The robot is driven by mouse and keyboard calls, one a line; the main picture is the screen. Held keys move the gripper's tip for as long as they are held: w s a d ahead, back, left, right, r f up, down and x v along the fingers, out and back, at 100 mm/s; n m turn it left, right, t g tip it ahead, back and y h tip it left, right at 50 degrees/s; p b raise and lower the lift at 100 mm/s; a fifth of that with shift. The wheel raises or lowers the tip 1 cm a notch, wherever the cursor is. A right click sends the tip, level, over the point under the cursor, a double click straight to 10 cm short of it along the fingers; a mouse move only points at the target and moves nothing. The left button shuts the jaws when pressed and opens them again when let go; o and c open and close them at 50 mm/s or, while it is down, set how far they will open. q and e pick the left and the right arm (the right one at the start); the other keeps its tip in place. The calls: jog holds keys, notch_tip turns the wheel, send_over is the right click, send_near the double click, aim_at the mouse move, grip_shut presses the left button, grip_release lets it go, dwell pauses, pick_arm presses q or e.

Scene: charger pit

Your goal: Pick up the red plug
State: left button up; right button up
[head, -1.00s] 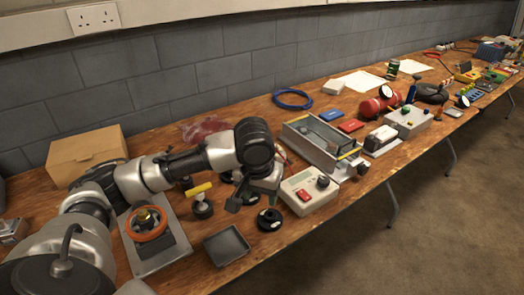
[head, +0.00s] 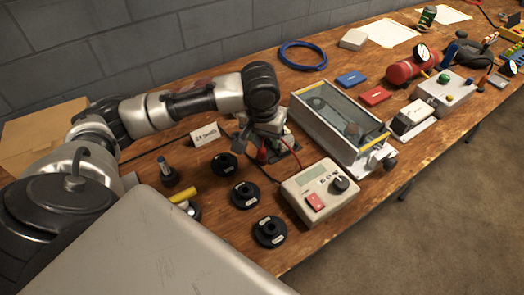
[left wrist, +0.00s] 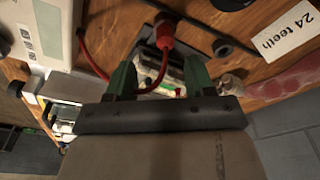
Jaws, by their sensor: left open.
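The red plug (left wrist: 165,34) shows in the left wrist view just beyond my open fingers, roughly in line with the gap between them. A red lead curves from it past the fingers. My left gripper (left wrist: 158,78) has green fingers spread apart with nothing clamped between them. Behind the gap lies a small dark unit with pale and green parts (left wrist: 160,72). In the head view my left gripper (head: 262,148) is low over the table, left of the grey glass-topped box; the plug is mostly hidden there. My right gripper is not in view.
A beige meter (head: 322,190) with a red switch stands close to the right of the gripper. Black discs (head: 245,194) and a "24 teeth" card (left wrist: 286,30) lie nearby. The grey glass-topped box (head: 340,118) stands behind the meter. A large pale panel covers the bottom left.

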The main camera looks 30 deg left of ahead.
aim_at(261, 148)
pick_arm(q)
jog(key=f, duration=0.3)
jog(key=f+b, duration=0.1)
jog(key=f, duration=0.1)
jog(key=shift+a+f, duration=0.1)
jog(key=shift+a, duration=0.3)
jog(key=shift+f, duration=0.35)
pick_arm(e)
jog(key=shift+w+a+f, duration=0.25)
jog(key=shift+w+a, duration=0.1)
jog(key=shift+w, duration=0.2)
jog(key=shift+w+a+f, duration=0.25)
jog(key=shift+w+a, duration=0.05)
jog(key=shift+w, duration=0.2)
pick_arm(q)
jog(key=shift+c, duration=0.3)
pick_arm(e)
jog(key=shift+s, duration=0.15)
pick_arm(q)
jog(key=shift+c, duration=1.2)
jog(key=c, duration=0.7)
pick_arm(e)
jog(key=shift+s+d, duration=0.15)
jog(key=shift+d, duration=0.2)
